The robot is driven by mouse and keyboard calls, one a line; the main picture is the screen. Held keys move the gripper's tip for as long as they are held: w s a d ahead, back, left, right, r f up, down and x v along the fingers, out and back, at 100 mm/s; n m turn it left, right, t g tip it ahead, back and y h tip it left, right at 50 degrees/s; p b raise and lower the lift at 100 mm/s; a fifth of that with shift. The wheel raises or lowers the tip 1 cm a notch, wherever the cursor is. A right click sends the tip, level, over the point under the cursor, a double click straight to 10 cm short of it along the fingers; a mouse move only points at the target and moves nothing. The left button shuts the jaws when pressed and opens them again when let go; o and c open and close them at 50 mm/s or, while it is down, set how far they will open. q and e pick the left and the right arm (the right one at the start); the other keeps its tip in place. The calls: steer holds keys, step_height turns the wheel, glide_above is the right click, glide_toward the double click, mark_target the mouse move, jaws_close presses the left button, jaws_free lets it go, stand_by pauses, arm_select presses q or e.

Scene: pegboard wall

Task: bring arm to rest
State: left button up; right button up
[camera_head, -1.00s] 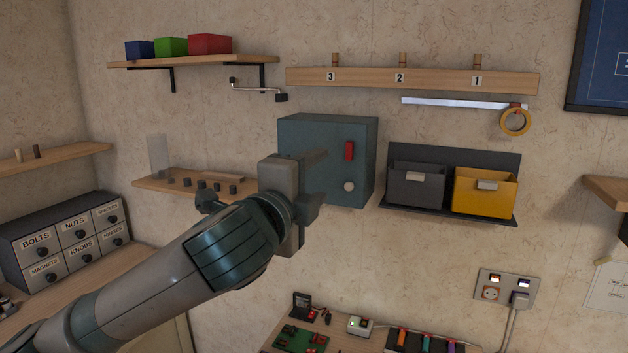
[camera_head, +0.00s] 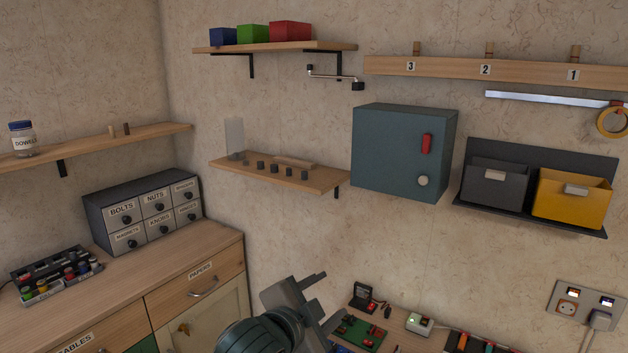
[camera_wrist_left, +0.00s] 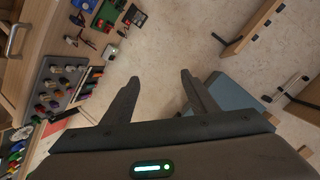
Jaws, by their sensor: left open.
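My left gripper (camera_head: 316,294) is low in the middle of the head view, in front of the wall and below the teal cabinet (camera_head: 402,152). In the left wrist view its two fingers (camera_wrist_left: 158,82) stand wide apart with nothing between them, so it is open and empty. The gripper is clear of the cabinet, whose door is closed, with a red handle and a pale round knob. My left forearm is mostly below the picture. My right gripper is not in view.
A workbench (camera_head: 385,340) with a green board and small devices lies just right of the gripper. A drawer counter (camera_head: 150,285) stands to the left. A shelf (camera_head: 300,177) with small dark knobs and bins (camera_head: 570,198) hang on the wall above.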

arm_select(q)
steer(key=s+a+f+n+g+y, duration=0.2)
steer(key=s+a+f+n, duration=0.3)
steer(key=f, duration=0.6)
steer(key=s+a+f+n+g+y, duration=0.1)
steer(key=s+a+f+n+g, duration=0.1)
steer(key=s+a+f, duration=0.7)
steer(key=s+a+f+n+g+y, duration=0.1)
steer(key=s+a+f+n+g, duration=0.1)
steer(key=s+a+f, duration=0.45)
steer(key=s+a+f+n+g+y, duration=0.15)
steer(key=s+f, duration=0.25)
steer(key=s, duration=0.5)
steer(key=s+a+f+n+g+y, duration=0.1)
steer(key=s+a+f+n+g, duration=0.15)
steer(key=s+f, duration=0.4)
step_height(320, 180, down, 27)
steer(key=s, duration=0.2)
steer(key=s+a+f+g, duration=0.1)
steer(key=s+a+f, duration=0.2)
steer(key=s+f, duration=1.4)
steer(key=shift+s+a+f, duration=0.2)
steer(key=shift+s+f, duration=0.05)
steer(key=shift+f, duration=0.05)
